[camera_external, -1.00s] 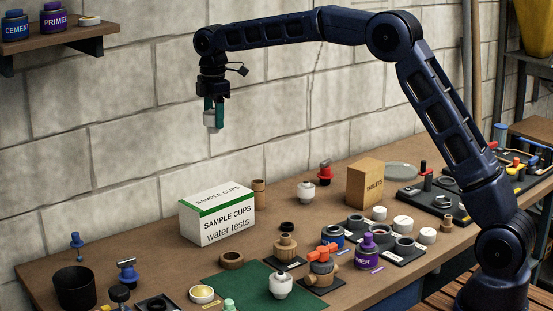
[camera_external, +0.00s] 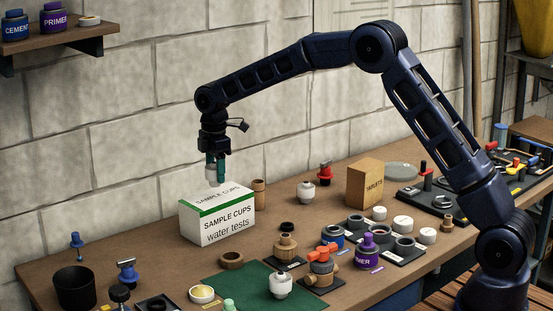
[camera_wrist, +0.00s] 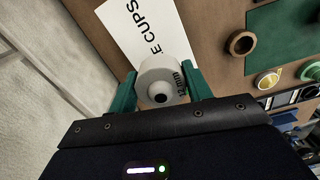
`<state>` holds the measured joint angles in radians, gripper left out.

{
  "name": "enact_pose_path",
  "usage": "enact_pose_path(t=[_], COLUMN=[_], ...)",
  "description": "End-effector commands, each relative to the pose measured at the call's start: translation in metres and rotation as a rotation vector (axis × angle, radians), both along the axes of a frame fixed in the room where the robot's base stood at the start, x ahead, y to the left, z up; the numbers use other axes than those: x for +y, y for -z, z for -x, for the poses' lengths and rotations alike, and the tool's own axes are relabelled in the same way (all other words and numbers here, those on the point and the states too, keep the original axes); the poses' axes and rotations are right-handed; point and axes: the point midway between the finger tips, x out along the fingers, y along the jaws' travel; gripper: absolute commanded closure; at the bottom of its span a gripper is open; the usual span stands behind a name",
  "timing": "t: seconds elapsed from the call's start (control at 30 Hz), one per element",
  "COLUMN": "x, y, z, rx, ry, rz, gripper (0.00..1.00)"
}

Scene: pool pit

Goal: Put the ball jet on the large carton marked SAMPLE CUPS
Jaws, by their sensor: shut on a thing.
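My gripper (camera_external: 215,170) points down with its green fingers shut on a white ball jet (camera_external: 213,177). In the wrist view the jet (camera_wrist: 152,72) sits between both fingers, with a dark hole facing the camera and a "12 mm" mark on its side. The large white carton (camera_external: 225,221), with a green band and the words SAMPLE CUPS, stands on the bench directly below. Its white top (camera_wrist: 130,25) shows past the jet in the wrist view. The jet is at or just above the carton's top; I cannot tell whether they touch.
The block wall is close behind. The carton's top looks clear.

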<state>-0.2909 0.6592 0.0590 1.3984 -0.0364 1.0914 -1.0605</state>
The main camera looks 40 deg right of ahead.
Motion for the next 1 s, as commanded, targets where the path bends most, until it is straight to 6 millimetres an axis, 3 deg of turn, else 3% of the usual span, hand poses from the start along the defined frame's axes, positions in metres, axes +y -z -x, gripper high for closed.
enact_pose_path(t=[0.2, 0.6, 0.63, 0.73, 1.0], x=[0.000, 0.000, 0.000, 0.000, 0.000], y=[0.028, 0.033, 0.033, 0.033, 0.032], z=[0.000, 0.000, 0.000, 0.000, 0.000], rx=[0.001, 0.001, 0.001, 0.001, 0.000], ry=[0.000, 0.000, 0.000, 0.000, 0.000], rz=[0.001, 0.000, 0.000, 0.000, 0.000], gripper=[0.73, 0.73, 0.47, 0.29, 0.29])
